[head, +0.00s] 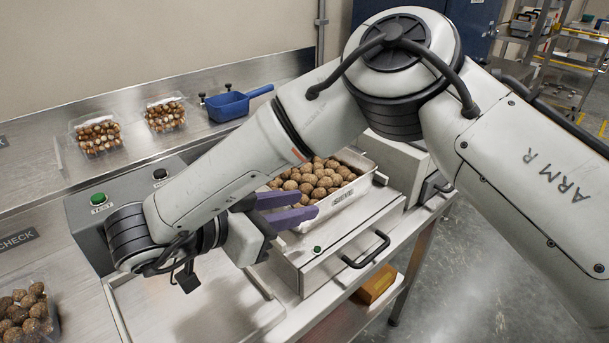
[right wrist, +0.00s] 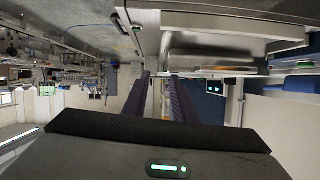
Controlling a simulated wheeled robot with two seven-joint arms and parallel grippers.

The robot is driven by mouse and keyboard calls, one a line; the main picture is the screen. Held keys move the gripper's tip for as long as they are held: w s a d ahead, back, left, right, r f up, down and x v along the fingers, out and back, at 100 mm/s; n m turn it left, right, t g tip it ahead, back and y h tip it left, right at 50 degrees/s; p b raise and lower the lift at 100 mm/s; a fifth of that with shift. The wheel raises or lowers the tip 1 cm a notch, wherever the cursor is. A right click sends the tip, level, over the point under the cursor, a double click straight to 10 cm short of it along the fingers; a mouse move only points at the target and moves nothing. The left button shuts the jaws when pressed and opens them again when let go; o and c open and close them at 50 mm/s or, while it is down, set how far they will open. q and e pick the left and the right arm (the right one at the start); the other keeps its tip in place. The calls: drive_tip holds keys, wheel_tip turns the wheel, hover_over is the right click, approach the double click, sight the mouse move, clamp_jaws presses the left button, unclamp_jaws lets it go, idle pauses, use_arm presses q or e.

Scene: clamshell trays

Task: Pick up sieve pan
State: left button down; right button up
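The pan that I take for the sieve pan (head: 334,208) is a pale metal rectangle heaped with round brown balls. It sits on a metal housing right of centre in the head view, partly hidden by my right arm. My right gripper (head: 288,210) has two purple fingers, apart, beside the pan's left end and overlapping it in this view. I cannot tell whether they touch it. In the right wrist view the gripper (right wrist: 160,95) shows a gap between its fingers, with no clearly held thing. My left gripper is not in view.
Clear clamshell trays of nuts (head: 98,136) (head: 165,115) and a blue scoop (head: 228,106) stand at the back. Another filled tray (head: 27,316) is at the lower left. A control box (head: 83,209) and a shallow pale tray (head: 195,310) lie near my wrist. A drawer handle (head: 367,251) protrudes in front.

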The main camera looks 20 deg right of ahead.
sight(333, 194)
drive_tip(key=x, duration=0.2)
drive_tip(key=shift+s+d+f, duration=0.1)
drive_tip(key=shift+d, duration=0.4)
drive_tip(key=p+x, duration=0.1)
drive_tip(key=x, duration=0.6)
drive_tip(key=shift+f, duration=0.1)
clamp_jaws()
idle(0.7)
